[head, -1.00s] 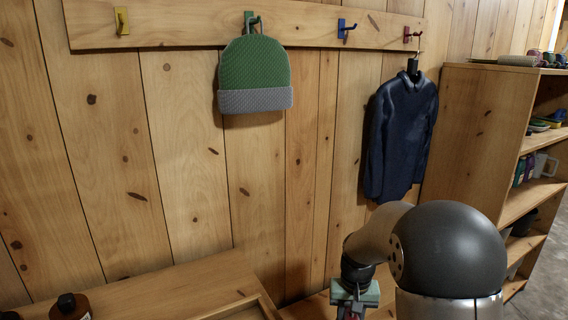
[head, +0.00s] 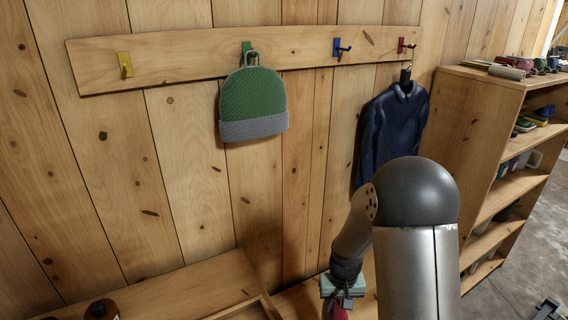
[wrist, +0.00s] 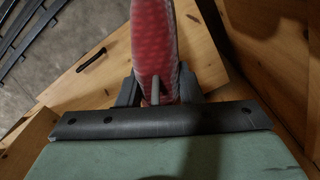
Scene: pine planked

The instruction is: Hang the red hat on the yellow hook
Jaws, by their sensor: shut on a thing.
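The yellow hook (head: 125,66) is at the left end of the wooden rail on the wall, and nothing hangs on it. My gripper (head: 341,298) is low at the bottom of the head view, right of centre and well below the rail. The red hat (wrist: 154,45) is held between the dark fingers of my gripper (wrist: 157,92) in the wrist view. Only a narrow strip of the hat shows there; a small red part (head: 340,313) shows in the head view. The rest of the hat is hidden or out of frame.
A green and grey hat (head: 253,100) hangs on the green hook. The blue hook (head: 341,49) is empty. A navy sweater (head: 394,125) hangs from the red hook (head: 406,46). A shelf unit (head: 455,140) stands right. A dark bottle (head: 101,310) is at bottom left.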

